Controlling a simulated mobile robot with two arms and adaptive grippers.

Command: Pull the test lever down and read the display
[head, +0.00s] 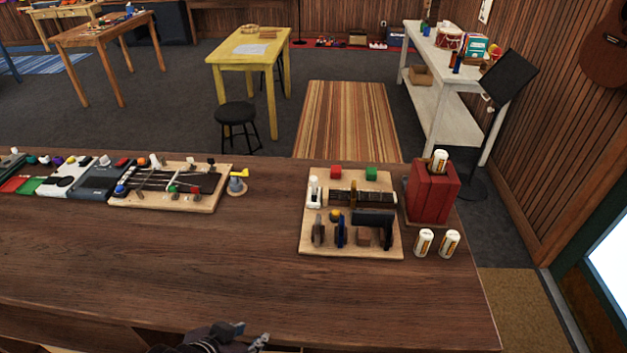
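My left gripper (250,334) is at the bottom edge, low over the near side of the wooden counter (200,260). Its two fingertips look apart with nothing between them. It is well short of the devices on the counter. My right gripper is not in view. A red box (425,200) stands at the counter's right, with a white-and-gold cylinder (440,160) upright in its top. No part can be surely told as the test lever. A small yellow handle (239,174) sits on a round grey base. No readable display shows.
A board (350,250) with red and green blocks and several fittings lies left of the red box. Two more cylinders (424,242) stand before the box. Another fitted board (205,203) lies at left. The counter's front middle is clear.

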